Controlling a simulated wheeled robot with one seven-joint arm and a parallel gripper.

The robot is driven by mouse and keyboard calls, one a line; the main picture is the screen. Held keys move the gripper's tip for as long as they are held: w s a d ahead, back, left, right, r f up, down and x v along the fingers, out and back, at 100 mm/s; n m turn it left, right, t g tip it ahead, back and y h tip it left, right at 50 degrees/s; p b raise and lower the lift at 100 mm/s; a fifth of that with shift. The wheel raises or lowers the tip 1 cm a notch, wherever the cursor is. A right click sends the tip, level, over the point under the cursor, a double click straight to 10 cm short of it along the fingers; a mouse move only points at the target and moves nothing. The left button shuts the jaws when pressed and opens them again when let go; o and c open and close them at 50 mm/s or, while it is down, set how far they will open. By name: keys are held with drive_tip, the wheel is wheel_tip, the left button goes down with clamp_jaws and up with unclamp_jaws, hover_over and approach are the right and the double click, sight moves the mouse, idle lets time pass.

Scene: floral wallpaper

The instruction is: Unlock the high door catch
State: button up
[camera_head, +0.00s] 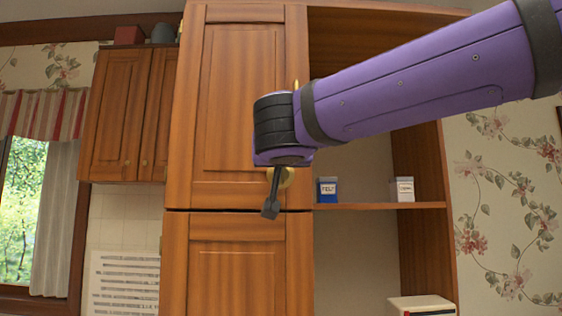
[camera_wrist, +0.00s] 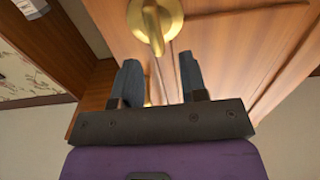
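The tall wooden cabinet has an upper door (camera_head: 240,95) that looks shut against the frame. A round brass catch (camera_head: 287,178) sits near that door's lower right corner, partly hidden behind my gripper (camera_head: 270,208). In the wrist view the brass catch (camera_wrist: 167,12) shows at the top, with a rounded lever pointing toward the space between my fingers. My gripper (camera_wrist: 160,68) is open there, with its two dark fingers apart and nothing between them. The fingertips are just short of the lever in the picture; I cannot tell whether they touch it.
A lower door (camera_head: 238,265) is under the upper one. Open shelves to the right hold a blue box (camera_head: 327,190) and a white box (camera_head: 402,189). A smaller wall cabinet (camera_head: 125,115) hangs at left, near a curtained window (camera_head: 25,190).

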drive_tip(key=shift+w, duration=1.75)
drive_tip(key=shift+d, duration=0.1)
clamp_jaws()
